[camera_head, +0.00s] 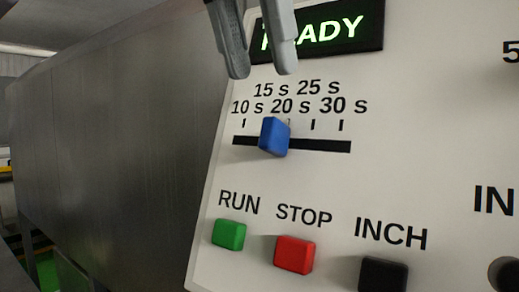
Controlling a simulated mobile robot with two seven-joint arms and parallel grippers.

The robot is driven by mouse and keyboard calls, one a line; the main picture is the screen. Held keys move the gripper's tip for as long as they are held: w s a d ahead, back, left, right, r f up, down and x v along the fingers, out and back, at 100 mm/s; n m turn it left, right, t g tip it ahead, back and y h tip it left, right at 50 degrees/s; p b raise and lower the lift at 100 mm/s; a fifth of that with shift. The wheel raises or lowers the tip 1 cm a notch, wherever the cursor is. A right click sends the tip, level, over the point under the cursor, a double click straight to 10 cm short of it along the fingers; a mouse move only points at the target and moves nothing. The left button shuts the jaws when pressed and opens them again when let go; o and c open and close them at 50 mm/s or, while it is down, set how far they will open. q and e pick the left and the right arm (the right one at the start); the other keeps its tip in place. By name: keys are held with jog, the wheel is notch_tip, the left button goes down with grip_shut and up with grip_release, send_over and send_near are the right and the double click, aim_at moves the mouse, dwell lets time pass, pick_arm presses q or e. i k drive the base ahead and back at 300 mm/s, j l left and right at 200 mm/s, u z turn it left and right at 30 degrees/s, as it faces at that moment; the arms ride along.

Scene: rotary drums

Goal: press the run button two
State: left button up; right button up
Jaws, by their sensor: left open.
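The green RUN button (229,235) sits at the lower left of the white control panel (330,185), under the printed word RUN. My left gripper (261,72) comes down from the top of the view with its two grey fingers apart and nothing between them. It is above the blue slider knob and well above the RUN button, in front of part of the display. My right gripper is not in view.
The red STOP button (294,255) and black INCH button (384,274) are right of RUN. The blue slider knob (274,137) sits in a black slot between 15 s and 20 s. The display (340,31) shows green letters, partly hidden. A grey metal wall (115,160) is left.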

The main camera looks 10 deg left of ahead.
aim_at(228, 235)
jog(key=k, duration=1)
